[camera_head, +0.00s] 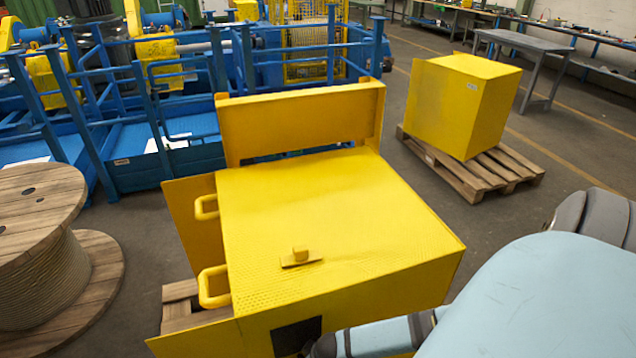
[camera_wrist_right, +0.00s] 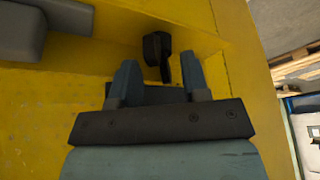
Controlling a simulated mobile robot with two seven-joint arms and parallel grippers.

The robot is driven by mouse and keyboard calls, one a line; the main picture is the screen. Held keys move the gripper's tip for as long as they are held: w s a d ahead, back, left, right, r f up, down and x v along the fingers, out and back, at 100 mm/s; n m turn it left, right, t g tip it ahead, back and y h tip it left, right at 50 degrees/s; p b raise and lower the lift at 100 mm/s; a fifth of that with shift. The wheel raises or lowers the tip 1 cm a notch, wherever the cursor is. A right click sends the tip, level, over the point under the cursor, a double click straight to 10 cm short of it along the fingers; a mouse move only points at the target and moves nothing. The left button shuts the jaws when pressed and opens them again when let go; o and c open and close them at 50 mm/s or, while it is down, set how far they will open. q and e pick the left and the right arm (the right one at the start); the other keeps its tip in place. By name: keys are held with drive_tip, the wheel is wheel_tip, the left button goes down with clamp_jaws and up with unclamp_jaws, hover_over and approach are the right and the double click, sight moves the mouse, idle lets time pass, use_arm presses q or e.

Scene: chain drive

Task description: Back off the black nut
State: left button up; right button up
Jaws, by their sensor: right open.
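In the right wrist view a small black part (camera_wrist_right: 157,46), which looks like the black nut, sits on the yellow guard's wall, with a short dark piece pointing down from it. My right gripper (camera_wrist_right: 159,70) is open, its two fingers on either side of this part in the picture and apart from it; I cannot tell the remaining depth. In the head view my right arm reaches from the right to the front of the yellow guard (camera_head: 320,225), by a dark square (camera_head: 297,335). The nut and right fingertips are hidden there. My left gripper is not in view.
A wooden spool (camera_head: 50,230) stands left, and a yellow box (camera_head: 465,100) on a pallet (camera_head: 488,172) behind right. A grey block (camera_wrist_right: 62,17) is beside my gripper.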

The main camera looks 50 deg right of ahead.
drive_tip(key=v, duration=1.3)
drive_tip(key=shift+p, duration=0.45)
